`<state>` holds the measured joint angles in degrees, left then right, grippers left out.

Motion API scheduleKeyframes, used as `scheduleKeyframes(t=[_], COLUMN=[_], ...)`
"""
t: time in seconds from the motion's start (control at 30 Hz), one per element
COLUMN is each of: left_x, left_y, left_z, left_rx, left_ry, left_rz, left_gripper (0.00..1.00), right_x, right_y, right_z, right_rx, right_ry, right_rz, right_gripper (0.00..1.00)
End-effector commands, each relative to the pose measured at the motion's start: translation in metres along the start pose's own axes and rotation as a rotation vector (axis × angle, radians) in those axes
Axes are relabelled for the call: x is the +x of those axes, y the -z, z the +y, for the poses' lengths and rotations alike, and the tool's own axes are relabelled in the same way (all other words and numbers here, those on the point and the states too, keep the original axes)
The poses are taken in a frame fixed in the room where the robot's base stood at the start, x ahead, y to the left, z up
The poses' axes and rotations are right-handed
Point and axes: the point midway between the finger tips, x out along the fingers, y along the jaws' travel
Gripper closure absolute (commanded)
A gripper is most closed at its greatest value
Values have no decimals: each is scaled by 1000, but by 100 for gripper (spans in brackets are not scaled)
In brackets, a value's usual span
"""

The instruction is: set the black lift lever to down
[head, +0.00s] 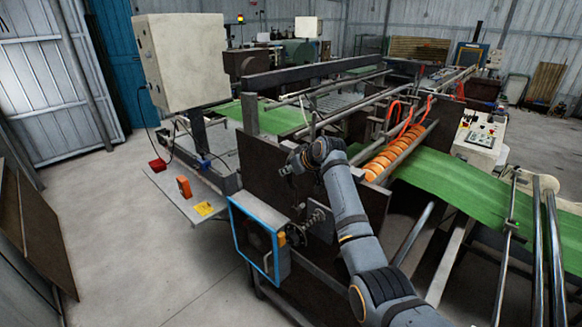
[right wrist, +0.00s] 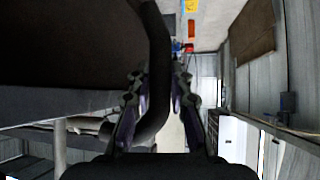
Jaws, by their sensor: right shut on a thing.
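The black lift lever (right wrist: 158,62) is a dark bent bar in the right wrist view. It comes in from the top, bends, and runs down between the fingers of my right gripper (right wrist: 160,88). The gripper is shut on the bar. In the head view my right gripper (head: 290,166) is at the near side of the machine, beside its dark side panel. There the lever is largely hidden by the gripper and wrist, and I cannot tell its setting. My left gripper is not in view.
A blue-framed box (head: 258,238) stands below my right gripper. Orange rollers (head: 400,150) and a green sheet (head: 455,188) are to the right. A grey cabinet (head: 180,62) stands on a post at the upper left. The concrete floor (head: 120,225) at left is clear.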

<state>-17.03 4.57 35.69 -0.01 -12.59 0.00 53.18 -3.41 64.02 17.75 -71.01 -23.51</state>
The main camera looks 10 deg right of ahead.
Motion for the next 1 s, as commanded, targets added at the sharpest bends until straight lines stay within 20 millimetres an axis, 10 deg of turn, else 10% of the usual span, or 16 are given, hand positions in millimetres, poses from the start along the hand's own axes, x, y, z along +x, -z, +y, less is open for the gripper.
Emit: scheduleKeyframes(t=[0.43, 0.47, 0.6, 1.0], left_x=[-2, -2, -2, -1], left_y=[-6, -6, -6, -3], left_z=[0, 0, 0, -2], left_rx=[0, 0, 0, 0], left_ry=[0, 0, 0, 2], left_rz=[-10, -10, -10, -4], left_gripper=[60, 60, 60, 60], right_x=[-2, -2, -1, -7], right_y=[5, 5, 4, 2], right_z=[0, 0, 0, 0], right_rx=[-3, -3, -2, -1], right_ry=[-3, -3, -2, -2], right_rz=[2, 2, -1, -5], right_gripper=[100, 78, 59, 57])
